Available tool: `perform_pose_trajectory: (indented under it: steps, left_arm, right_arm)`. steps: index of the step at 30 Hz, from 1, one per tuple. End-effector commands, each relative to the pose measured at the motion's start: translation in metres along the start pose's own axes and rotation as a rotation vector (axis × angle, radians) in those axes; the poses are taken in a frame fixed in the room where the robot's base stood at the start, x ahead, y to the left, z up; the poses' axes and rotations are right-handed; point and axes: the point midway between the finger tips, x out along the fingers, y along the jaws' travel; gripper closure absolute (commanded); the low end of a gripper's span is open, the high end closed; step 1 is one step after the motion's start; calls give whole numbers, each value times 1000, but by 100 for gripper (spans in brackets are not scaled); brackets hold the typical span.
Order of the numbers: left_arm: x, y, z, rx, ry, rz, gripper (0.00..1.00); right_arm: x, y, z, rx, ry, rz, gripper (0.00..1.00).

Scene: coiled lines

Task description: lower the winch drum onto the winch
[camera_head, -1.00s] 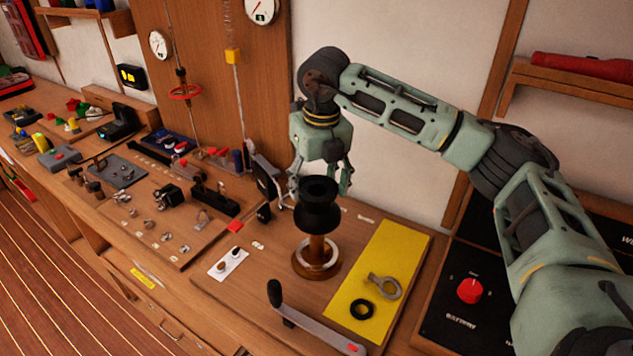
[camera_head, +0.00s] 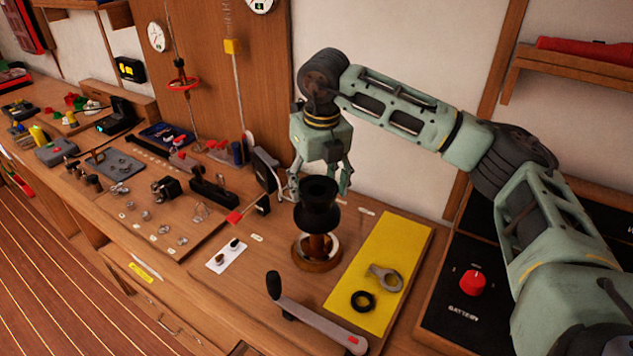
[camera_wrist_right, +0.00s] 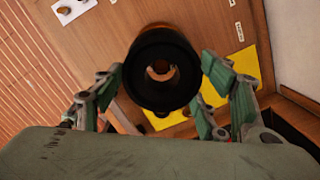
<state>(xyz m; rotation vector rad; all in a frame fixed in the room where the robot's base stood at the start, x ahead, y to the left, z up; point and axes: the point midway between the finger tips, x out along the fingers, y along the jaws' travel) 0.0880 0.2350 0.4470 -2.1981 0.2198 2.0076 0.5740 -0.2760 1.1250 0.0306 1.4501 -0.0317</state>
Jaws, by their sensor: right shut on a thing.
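The black winch drum (camera_head: 318,208) is upright, with a flared top and bottom and an open bore. My right gripper (camera_head: 319,186) is shut on it from behind. The winch (camera_head: 317,250) is directly below, a copper-brown post on a round base with a pale ring. Part of the post shows below the drum, so the drum is above the base. The post's top is hidden, so I cannot tell how far it is inside the bore. In the right wrist view the drum (camera_wrist_right: 160,88) is between the fingers (camera_wrist_right: 160,82), with brown showing through its bore. My left gripper is out of view.
A yellow mat (camera_head: 385,265) holds a grey ring-ended part (camera_head: 386,279) and a black ring (camera_head: 362,301). A winch handle (camera_head: 312,321) lies in front. A white plate with two knobs (camera_head: 226,255) is to the left. A black panel with a red knob (camera_head: 472,282) is to the right.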

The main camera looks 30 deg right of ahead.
Motion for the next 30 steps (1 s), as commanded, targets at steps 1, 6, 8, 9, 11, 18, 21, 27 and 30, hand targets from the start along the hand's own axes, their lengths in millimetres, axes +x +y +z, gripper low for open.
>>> perform_pose_trajectory:
  steps: [1, 6, 8, 9, 11, 18, 21, 27, 30]
  left_arm:
    - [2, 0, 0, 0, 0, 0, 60]
    - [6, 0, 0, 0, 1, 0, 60]
    - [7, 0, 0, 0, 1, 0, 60]
    - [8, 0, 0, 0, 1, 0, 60]
    - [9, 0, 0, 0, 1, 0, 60]
    - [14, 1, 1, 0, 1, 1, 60]
    - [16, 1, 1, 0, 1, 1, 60]
    - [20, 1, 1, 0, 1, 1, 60]
    - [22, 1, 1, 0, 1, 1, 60]
  right_arm:
    - [1, 0, 0, 0, -3, 1, 72]
    - [6, 0, 0, 0, -3, 1, 72]
    - [8, 0, 0, 0, -3, 1, 72]
    - [9, 0, -1, 0, -3, 1, 72]
    - [11, 0, -1, 0, -3, 1, 72]
    - [18, 0, -2, 0, -2, 1, 72]
    - [20, 0, -2, 0, -2, 1, 72]
    - [26, 0, -3, 0, -2, 1, 72]
    - [29, 0, -3, 0, -2, 1, 72]
